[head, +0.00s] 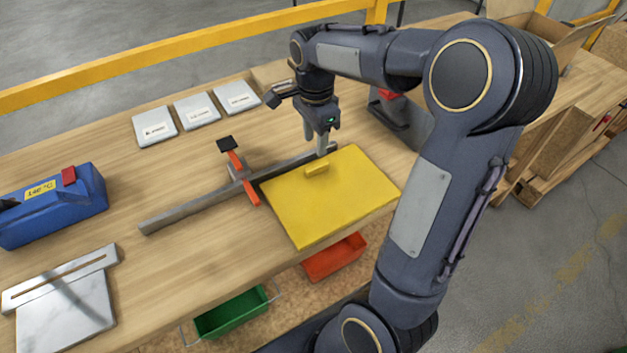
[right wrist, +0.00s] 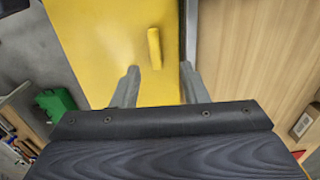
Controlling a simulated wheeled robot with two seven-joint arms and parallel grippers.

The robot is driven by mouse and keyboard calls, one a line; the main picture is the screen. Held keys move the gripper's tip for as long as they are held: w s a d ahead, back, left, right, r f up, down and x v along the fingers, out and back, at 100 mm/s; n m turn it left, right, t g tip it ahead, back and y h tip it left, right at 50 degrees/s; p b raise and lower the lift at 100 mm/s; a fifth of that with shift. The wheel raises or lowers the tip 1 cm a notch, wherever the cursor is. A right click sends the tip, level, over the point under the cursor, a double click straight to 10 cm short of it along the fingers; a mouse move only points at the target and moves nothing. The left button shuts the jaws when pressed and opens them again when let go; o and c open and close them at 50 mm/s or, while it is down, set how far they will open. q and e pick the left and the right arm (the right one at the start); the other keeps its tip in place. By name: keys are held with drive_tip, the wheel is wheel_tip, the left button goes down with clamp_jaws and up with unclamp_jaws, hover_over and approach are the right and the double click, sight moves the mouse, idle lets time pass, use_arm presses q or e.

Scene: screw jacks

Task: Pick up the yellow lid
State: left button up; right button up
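The yellow lid (head: 340,205) is a flat square panel lying on the wooden bench, reaching to its front edge. A small raised yellow handle (head: 317,170) stands on it towards the back. My right gripper (head: 325,142) points down above the back edge of the lid, close to the handle. In the right wrist view its two grey fingers (right wrist: 160,83) are apart with nothing between them. The lid (right wrist: 90,40) fills the upper middle there, and the handle (right wrist: 154,48) shows ahead of the fingertips, in line with the gap. My left gripper is not in view.
A long metal bar (head: 190,211) with an orange clamp (head: 236,165) runs along the lid's back left side. A blue box (head: 50,205) stands at left; white labelled plates (head: 197,110) lie at the back. Green (head: 232,313) and red (head: 335,258) bins sit below the bench edge.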

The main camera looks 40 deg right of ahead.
sight(317, 165)
drive_tip(key=f, duration=0.7)
drive_tip(key=shift+s, duration=0.4)
drive_tip(key=shift+c, duration=0.4)
clamp_jaws()
